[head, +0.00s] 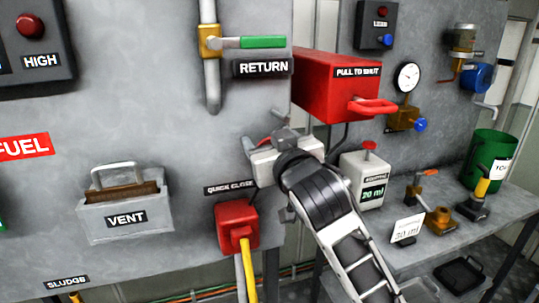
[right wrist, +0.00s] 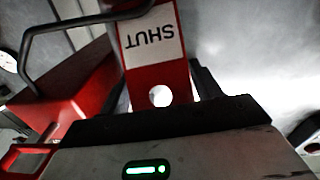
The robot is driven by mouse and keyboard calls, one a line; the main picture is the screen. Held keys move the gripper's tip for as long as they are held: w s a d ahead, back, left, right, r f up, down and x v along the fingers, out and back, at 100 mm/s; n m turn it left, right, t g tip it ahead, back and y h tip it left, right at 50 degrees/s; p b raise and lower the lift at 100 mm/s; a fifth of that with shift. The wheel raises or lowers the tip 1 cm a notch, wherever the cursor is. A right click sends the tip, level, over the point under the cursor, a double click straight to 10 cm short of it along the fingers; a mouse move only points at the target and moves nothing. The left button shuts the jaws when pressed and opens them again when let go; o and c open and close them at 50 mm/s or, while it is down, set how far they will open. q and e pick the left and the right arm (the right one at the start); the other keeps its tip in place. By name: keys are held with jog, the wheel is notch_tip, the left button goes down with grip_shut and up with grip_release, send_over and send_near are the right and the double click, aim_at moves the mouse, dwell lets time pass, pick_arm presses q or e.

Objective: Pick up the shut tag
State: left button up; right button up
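The shut tag (right wrist: 155,45) is a red plate with a white label reading SHUT, upside down in the right wrist view. A round hole shows near its lower end. My right gripper (right wrist: 160,90) is at the tag, with dark finger parts on both sides of it. I cannot tell whether the fingers touch or grip it. In the head view my right gripper (head: 268,143) is in front of the panel, below the RETURN label, with only small red bits showing beside it. The tag is mostly hidden there. My left gripper is not in view.
A red PULL TO SHUT box (head: 338,85) juts out just right of and above my right gripper. The red QUICK CLOSE unit (head: 235,222) is below it. A grey pipe with a green-handled valve (head: 262,42) is above. A bench (head: 475,215) with several parts stands at the right.

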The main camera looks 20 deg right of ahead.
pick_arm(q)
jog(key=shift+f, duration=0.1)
pick_arm(e)
jog(key=c, duration=0.6)
jog(key=shift+c, duration=0.2)
jog(key=shift+s+r, duration=0.3)
pick_arm(q)
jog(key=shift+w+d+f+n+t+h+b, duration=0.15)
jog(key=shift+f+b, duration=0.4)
jog(key=shift+b, duration=0.85)
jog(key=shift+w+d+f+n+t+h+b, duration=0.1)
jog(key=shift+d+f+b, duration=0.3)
jog(key=shift+b, duration=0.95)
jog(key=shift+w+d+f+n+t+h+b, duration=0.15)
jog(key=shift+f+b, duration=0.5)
jog(key=shift+b, duration=0.75)
pick_arm(e)
jog(key=s+r, duration=0.7)
jog(key=s, duration=0.6)
jog(key=shift+s+d+r, duration=0.2)
jog(key=shift+d, duration=0.05)
